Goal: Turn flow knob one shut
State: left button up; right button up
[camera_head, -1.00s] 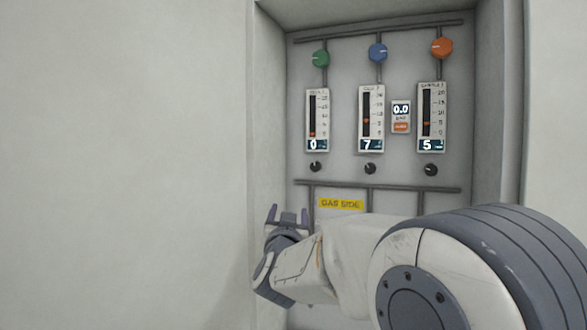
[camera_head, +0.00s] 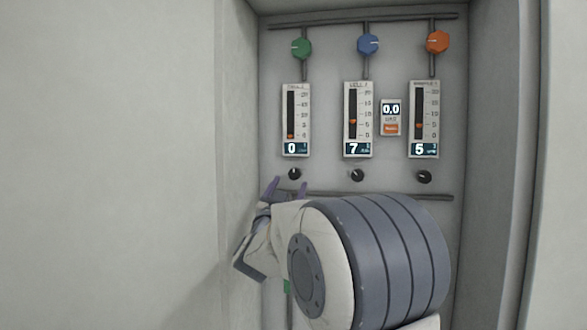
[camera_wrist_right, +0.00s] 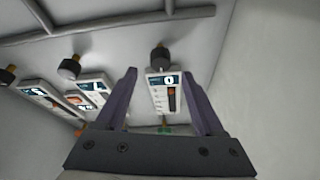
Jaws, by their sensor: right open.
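Three small black flow knobs sit in a row under three flow meters: left knob (camera_head: 294,174), middle knob (camera_head: 357,175) and right knob (camera_head: 424,177). No knob number is readable. My right gripper (camera_head: 286,187) is open and empty just below the left knob. In the right wrist view the panel appears upside down. There the left knob (camera_wrist_right: 159,56) and its meter (camera_wrist_right: 160,92) show between the spread fingers of the gripper (camera_wrist_right: 159,77), the knob apart from them. The left meter (camera_head: 296,118) reads 0, the middle meter (camera_head: 358,118) 7. My left gripper is out of view.
Green (camera_head: 301,47), blue (camera_head: 368,44) and orange (camera_head: 437,42) knobs sit above the meters. The right meter (camera_head: 424,118) reads 5. A small display (camera_head: 391,108) shows 0.0. The recess's left wall (camera_head: 237,110) stands close to my gripper.

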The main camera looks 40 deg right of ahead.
aim_at(294, 175)
jog(key=p+x, duration=0.3)
jog(key=x, duration=0.3)
jog(key=shift+a+r, duration=0.1)
jog(key=shift+r, duration=0.05)
jog(key=shift+w+d, duration=0.25)
jog(key=shift+d, duration=0.2)
grip_shut()
